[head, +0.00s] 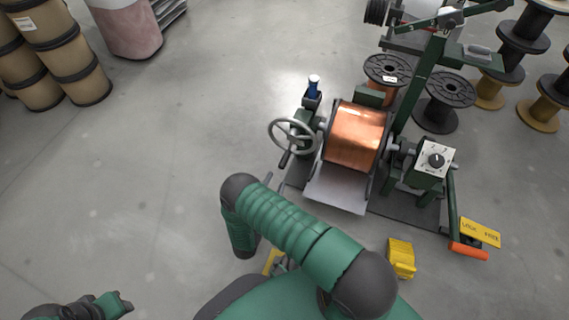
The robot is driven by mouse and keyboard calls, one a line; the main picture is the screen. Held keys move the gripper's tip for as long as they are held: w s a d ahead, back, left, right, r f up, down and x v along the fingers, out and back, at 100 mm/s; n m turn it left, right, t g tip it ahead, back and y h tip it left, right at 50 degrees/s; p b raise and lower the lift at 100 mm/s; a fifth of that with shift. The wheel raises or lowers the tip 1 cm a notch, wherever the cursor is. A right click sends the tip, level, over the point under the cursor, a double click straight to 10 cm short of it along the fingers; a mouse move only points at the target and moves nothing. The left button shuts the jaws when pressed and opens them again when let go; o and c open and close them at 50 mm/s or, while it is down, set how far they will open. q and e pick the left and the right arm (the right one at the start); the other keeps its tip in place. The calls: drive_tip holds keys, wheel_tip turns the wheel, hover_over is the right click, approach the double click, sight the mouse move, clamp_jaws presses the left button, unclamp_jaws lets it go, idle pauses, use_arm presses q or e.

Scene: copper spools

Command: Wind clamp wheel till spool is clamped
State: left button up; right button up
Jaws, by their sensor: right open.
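The copper spool (356,138) sits in the green machine between its side supports. The clamp wheel (292,136), a grey spoked handwheel with a handle, is on the spool's left. A shaft joins the wheel's side to the spool; whether the spool is tightly held cannot be told.
A control box with a dial (436,160) stands right of the spool. A yellow sign (480,233) and an orange-handled lever (468,251) are at lower right. Dark spools (444,100) stand behind, brown drums (62,55) at upper left. Floor left of the machine is clear.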

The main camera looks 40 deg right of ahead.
drive_tip(key=b+x, duration=0.5)
drive_tip(key=x, duration=0.5)
drive_tip(key=shift+w+d, duration=0.3)
drive_tip(key=shift+d, duration=0.05)
clamp_jaws()
idle(0.7)
